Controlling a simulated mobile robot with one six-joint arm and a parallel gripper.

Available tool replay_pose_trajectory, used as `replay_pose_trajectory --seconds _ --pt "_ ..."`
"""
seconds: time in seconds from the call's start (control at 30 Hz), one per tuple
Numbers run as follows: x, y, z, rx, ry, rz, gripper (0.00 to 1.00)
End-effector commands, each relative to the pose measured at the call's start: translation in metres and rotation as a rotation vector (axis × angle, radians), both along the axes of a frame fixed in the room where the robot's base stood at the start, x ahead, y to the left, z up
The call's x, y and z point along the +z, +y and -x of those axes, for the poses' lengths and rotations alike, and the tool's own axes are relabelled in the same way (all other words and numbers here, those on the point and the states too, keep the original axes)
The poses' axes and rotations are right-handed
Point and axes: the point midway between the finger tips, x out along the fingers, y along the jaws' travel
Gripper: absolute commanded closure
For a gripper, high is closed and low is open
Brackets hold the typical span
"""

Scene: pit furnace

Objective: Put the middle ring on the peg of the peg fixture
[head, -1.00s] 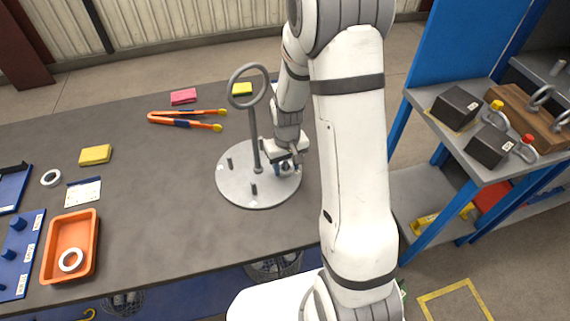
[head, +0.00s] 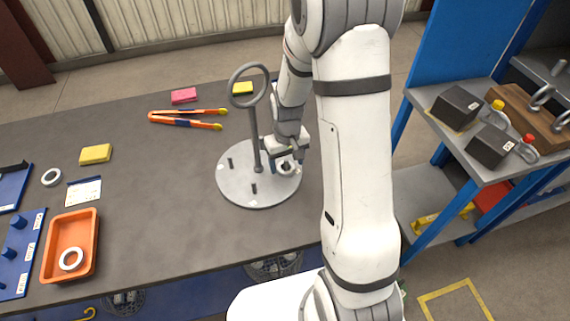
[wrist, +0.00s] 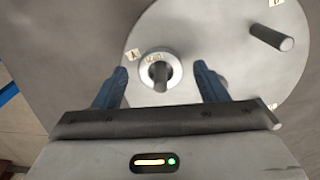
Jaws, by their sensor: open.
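The peg fixture is a round light-grey plate (head: 233,188) with several short pegs and a tall looped post. A pale ring (head: 291,173) sits around a peg at the plate's right side. In the wrist view the ring (wrist: 176,72) encircles the grey peg (wrist: 160,74), near a label reading A, low by the plate. My gripper (head: 287,164) is open above this peg. In the wrist view its blue fingers (wrist: 160,70) stand apart on either side of the ring, with gaps between. Another ring (head: 51,177) lies on the table, and one (head: 70,258) lies in the orange tray (head: 92,240).
The looped post (head: 255,140) stands left of my gripper. Orange tongs (head: 185,119), a pink block (head: 184,96) and yellow blocks (head: 95,154) lie on the table (head: 150,200). A blue-framed shelf (head: 440,100) with weights stands right. The table's middle left is clear.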

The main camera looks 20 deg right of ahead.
Motion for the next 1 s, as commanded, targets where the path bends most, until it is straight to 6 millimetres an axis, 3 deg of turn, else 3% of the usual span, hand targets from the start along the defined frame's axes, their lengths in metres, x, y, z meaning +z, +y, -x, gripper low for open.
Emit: replay_pose_trajectory --seconds 0.4,0.67,0.83,1.0 --pt "0.085 0.000 -0.001 -0.001 -0.004 0.000 0.34" --pt "0.111 -0.001 0.003 -0.004 -0.008 0.000 0.34" --pt "0.144 -0.001 0.030 -0.026 -0.056 -0.001 0.34" --pt "0.184 -0.002 0.081 -0.066 -0.138 -0.003 0.34"
